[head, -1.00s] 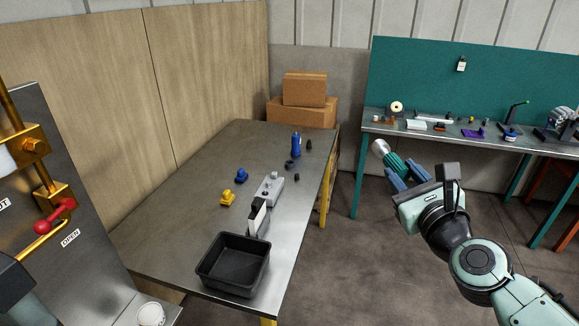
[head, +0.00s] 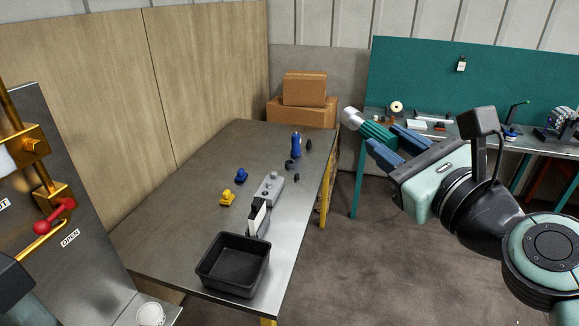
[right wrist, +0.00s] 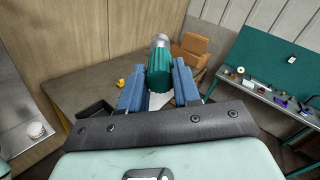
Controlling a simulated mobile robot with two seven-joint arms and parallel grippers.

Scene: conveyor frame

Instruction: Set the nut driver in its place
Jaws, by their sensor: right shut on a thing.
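My right gripper (head: 385,139) is shut on the nut driver (head: 374,128), a thing with a green ribbed handle and a silver end. The silver end points away from the gripper, up and to the left in the head view. In the right wrist view the nut driver (right wrist: 159,70) sits between the two blue fingers and stands out beyond them. The nut driver is in the air, to the right of the steel table (head: 155,235) in the head view. I cannot tell which spot is its place. My left gripper does not show.
On the steel table are a black bin (head: 232,268), a grey fixture (head: 270,188), yellow (head: 228,198) and blue (head: 241,176) parts, and a blue upright thing (head: 296,145). Cardboard boxes (head: 303,112) stand behind it. A green-backed bench (head: 480,75) is at right.

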